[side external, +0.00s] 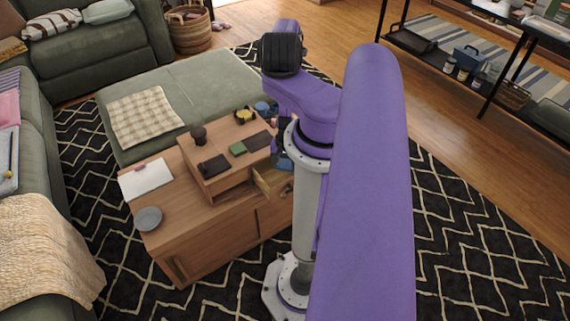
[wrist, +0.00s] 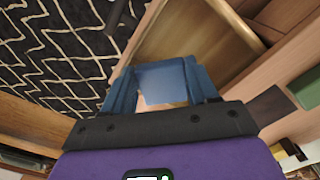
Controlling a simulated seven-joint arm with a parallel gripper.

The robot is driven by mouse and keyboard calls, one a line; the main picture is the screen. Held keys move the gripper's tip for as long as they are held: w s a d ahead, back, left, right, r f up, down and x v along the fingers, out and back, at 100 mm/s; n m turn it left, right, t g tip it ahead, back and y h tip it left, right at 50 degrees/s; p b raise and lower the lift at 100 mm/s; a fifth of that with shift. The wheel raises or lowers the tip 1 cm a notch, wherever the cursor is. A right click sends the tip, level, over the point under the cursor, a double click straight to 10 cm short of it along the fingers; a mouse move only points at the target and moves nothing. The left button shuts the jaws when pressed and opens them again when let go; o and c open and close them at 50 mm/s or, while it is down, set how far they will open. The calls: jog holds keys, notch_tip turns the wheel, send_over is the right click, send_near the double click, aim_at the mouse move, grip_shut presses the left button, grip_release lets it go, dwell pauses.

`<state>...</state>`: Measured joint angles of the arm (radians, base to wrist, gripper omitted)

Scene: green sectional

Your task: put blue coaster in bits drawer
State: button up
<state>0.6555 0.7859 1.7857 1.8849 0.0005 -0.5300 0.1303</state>
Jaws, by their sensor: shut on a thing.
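My gripper (wrist: 158,84) has blue fingers and is shut on a flat blue piece, the blue coaster (wrist: 163,80), which spans the space between the fingers in the wrist view. In the side view my gripper (side external: 282,157) is at the right end of the wooden desktop unit, just above a pulled-out drawer (side external: 262,186); the coaster cannot be made out clearly there.
A grey bowl (side external: 148,218) and white paper (side external: 146,179) lie left.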

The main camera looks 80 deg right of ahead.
jog(key=shift+f, duration=0.6)
jog(key=o, duration=1)
jog(key=shift+o, duration=0.2)
jog(key=shift+r, duration=0.15)
